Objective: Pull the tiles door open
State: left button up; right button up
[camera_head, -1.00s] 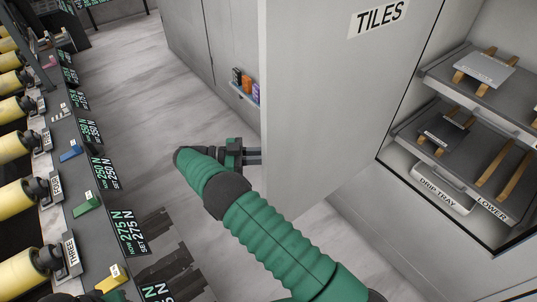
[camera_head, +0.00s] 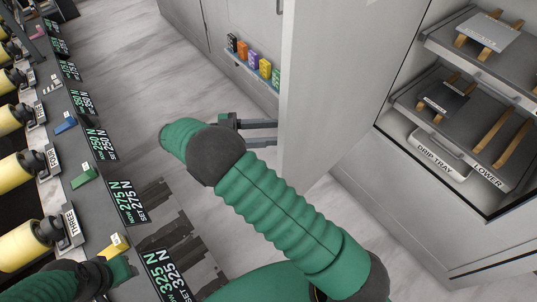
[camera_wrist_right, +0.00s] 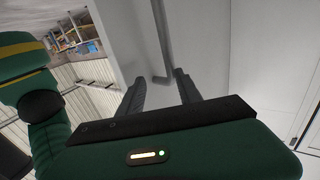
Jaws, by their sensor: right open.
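The tiles door (camera_head: 330,85) is a pale grey panel, standing ajar at an angle beside the shelf cabinet; its label is out of view now. My right gripper (camera_head: 277,133) is open, its two dark fingers reaching to the door's left edge, where their tips are partly hidden. In the right wrist view, the fingers (camera_wrist_right: 160,85) stand apart on either side of a grey bar (camera_wrist_right: 166,35) with a bent lower end, apparently the door's handle. I cannot tell whether they touch it.
A bench (camera_head: 75,150) with yellow rollers and force displays runs along the left. A small shelf of coloured boxes (camera_head: 252,62) is on the wall behind. The open cabinet at right holds trays (camera_head: 415,100) and a drip tray (camera_head: 437,155).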

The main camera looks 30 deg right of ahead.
jog(key=s+a, duration=0.4)
jog(key=s, duration=0.3)
jog(key=shift+a+r, duration=0.4)
jog(key=shift+r, duration=0.05)
jog(key=shift+d, duration=0.1)
jog(key=shift+c, duration=0.2)
